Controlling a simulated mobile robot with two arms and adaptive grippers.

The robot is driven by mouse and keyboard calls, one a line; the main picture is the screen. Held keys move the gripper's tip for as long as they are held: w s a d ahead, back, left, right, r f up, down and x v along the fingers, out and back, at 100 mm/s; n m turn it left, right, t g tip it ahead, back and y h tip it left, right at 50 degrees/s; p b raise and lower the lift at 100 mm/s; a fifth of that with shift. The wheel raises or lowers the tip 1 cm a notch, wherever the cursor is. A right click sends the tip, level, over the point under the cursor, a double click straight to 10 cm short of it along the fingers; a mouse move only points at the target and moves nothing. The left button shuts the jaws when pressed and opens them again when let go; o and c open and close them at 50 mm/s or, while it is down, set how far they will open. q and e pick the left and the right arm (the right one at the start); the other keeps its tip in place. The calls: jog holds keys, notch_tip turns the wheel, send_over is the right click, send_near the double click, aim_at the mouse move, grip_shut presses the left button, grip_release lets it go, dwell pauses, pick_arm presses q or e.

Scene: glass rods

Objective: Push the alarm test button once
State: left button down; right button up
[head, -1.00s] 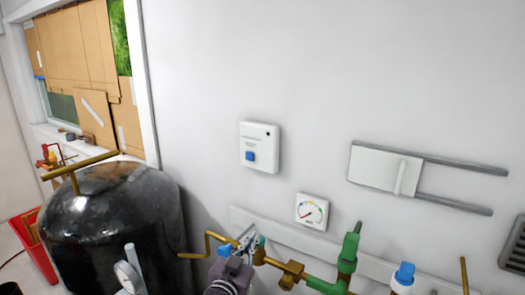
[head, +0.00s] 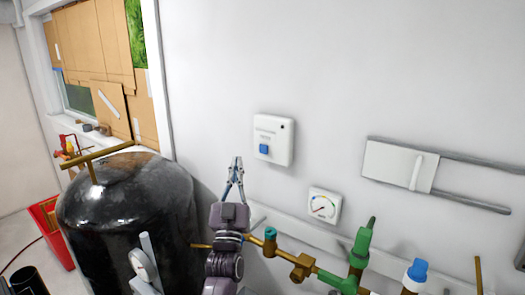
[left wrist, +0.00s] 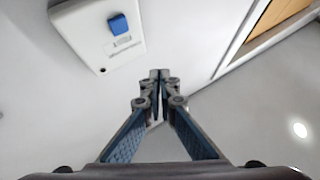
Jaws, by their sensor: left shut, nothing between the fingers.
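The alarm box (head: 273,140) is a white wall unit with a blue square button (head: 263,149) at its lower left. My left gripper (head: 236,160) is shut and empty, fingers pointing up, left of the box and a little below the button's height. In the left wrist view the box (left wrist: 98,45) and its blue button (left wrist: 118,24) are at the upper left. There the shut fingertips (left wrist: 159,75) are right of and below the box, apart from it. My right gripper is not in view.
Brass and green pipes with valves (head: 361,245) run along the lower wall. A black tank (head: 130,215) stands at left. A white sliding panel (head: 390,166) on rails is at right. Wall around the box is clear.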

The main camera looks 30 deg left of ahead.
pick_arm(q)
jog(key=b, duration=0.4)
send_near(260, 145)
notch_tip(260, 145, up, 4)
jog(key=w+a, duration=0.2)
jog(key=a, duration=0.1)
jog(key=shift+w+d+f+b, duration=0.1)
jog(key=shift+w+d+b, duration=0.2)
jog(key=shift+w, duration=0.25)
jog(key=shift+w, duration=0.1)
dwell(0.5)
jog(key=shift+w, duration=0.3)
jog(key=shift+w+b, duration=0.45)
jog(key=shift+b, duration=0.15)
dwell(0.4)
jog(key=shift+s, duration=0.15)
dwell(0.3)
jog(key=shift+s+p, duration=0.55)
jog(key=shift+s, duration=0.2)
